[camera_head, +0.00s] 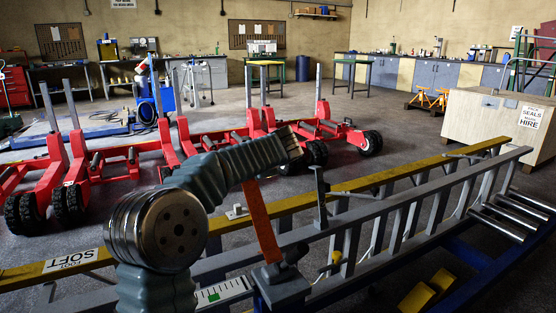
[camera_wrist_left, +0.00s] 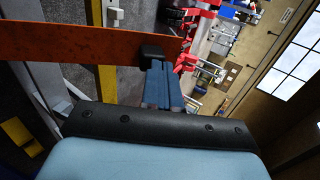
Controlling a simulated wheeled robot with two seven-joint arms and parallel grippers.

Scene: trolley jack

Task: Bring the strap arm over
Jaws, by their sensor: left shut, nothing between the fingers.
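The strap arm is an orange flat bar (camera_head: 262,222) that stands tilted up from a dark grey block on the long frame in the head view. In the left wrist view the orange bar (camera_wrist_left: 75,44) runs in from the left edge, and its right end meets a small dark block. My left gripper (camera_wrist_left: 160,68) has its blue fingers together, close to that end; I cannot tell whether they touch it. In the head view my left arm reaches over the frame and its far end is just above the bar's top. My right gripper is out of view.
The grey ladder-like frame (camera_head: 398,228) and a yellow rail (camera_head: 372,184) run diagonally across the foreground. Red wheeled jacks (camera_head: 95,165) stand behind. A wooden crate (camera_head: 483,120) stands at right. Rollers (camera_head: 505,218) lie on the frame's right end. Open floor lies beyond.

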